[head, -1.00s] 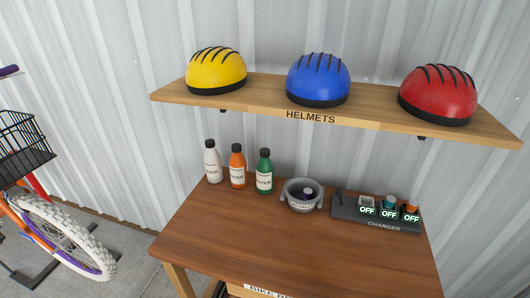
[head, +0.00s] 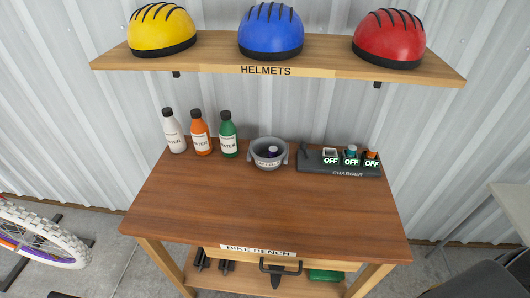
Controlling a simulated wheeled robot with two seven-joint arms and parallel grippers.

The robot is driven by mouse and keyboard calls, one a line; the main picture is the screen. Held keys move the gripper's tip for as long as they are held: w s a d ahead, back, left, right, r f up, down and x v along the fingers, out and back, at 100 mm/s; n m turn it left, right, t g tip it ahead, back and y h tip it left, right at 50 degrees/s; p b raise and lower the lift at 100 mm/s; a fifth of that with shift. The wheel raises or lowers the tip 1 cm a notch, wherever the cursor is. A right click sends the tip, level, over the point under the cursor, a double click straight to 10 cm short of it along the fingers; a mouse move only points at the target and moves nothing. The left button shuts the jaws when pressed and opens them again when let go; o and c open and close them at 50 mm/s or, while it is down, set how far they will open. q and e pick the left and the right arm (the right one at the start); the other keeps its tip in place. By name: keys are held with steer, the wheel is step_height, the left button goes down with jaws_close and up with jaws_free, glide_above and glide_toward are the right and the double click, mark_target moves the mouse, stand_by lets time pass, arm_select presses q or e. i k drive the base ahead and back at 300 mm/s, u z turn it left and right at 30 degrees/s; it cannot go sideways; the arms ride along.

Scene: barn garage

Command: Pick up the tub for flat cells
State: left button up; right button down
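The grey tub (head: 257,161) stands upright toward the back of the wooden bench, between the green bottle and the charger. It has a lug on each side and a pale label on its front, too small to read surely. A small dark, purplish round item (head: 272,150) shows inside it. Neither of my grippers can be made out, and nothing touches the tub.
Three water bottles, white (head: 174,132), orange (head: 201,134) and green (head: 228,135), stand left of the tub. The charger (head: 340,168), its displays reading OFF, is close on the right. A helmet shelf (head: 330,75) overhangs behind. The bench top (head: 265,205) is clear in front.

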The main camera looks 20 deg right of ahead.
mark_target(258, 149)
steer(key=u, duration=0.25)
steer(key=k, duration=0.7)
steer(key=z, duration=1)
steer(key=i, duration=0.5)
steer(key=u, duration=0.05)
